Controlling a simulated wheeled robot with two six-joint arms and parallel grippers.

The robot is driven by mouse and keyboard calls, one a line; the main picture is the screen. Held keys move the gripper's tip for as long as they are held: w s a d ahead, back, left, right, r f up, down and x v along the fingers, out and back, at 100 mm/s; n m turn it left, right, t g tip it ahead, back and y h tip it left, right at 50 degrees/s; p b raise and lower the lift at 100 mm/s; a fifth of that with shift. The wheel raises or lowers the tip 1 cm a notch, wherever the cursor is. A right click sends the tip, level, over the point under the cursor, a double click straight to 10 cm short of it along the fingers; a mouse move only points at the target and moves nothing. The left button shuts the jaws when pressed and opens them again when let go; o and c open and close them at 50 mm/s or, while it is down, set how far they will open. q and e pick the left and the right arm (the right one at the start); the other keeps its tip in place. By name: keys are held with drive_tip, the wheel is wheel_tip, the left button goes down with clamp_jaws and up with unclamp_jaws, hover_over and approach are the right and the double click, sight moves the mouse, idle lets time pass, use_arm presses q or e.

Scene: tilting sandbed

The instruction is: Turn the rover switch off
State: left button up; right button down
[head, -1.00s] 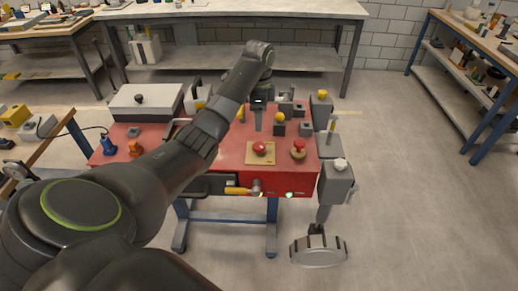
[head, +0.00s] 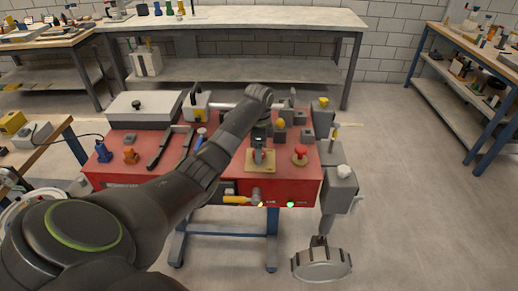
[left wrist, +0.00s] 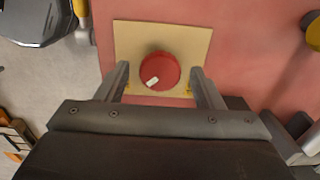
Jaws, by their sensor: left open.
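A round red knob (left wrist: 159,71) with a white mark sits on a square tan plate (left wrist: 190,40) in the left wrist view. I take it to be the rover switch, though no label is readable. The plate (head: 248,168) lies on the red bench top in the head view, where my gripper hides the knob. My left gripper (head: 259,158) is over the plate, pointing down. In the left wrist view the open left gripper (left wrist: 160,78) has one finger on each side of the knob, with gaps showing. My right gripper is not in view.
A red mushroom button (head: 300,152) stands just right of the plate. A green lamp (head: 290,205) and a yellow handle (head: 236,200) are on the bench front. Grey blocks and a yellow knob (head: 281,123) stand behind. A white-lidded box (head: 145,105) is at the back left.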

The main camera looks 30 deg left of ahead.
use_arm(q)
drive_tip(key=c, duration=1)
drive_tip(key=shift+o, duration=0.2)
drive_tip(key=shift+r+n+p, duration=0.25)
drive_tip(key=shift+n+p, duration=0.25)
drive_tip(key=shift+p, duration=0.4)
drive_tip(key=n+p, duration=0.5)
drive_tip(key=p, duration=0.2)
drive_tip(key=shift+n, duration=0.4)
drive_tip(key=n+p, duration=0.2)
drive_tip(key=shift+n, duration=0.4)
drive_tip(key=n+p, duration=0.2)
drive_tip(key=shift+n, duration=0.3)
drive_tip(key=n+p, duration=0.1)
drive_tip(key=n, duration=0.1)
drive_tip(key=shift+f+n, duration=0.1)
drive_tip(key=shift+n, duration=0.2)
drive_tip(key=shift+n+p, duration=0.5)
drive_tip(key=shift+n, duration=1)
drive_tip(key=shift+f+n, duration=0.1)
drive_tip(key=shift+n, duration=0.2)
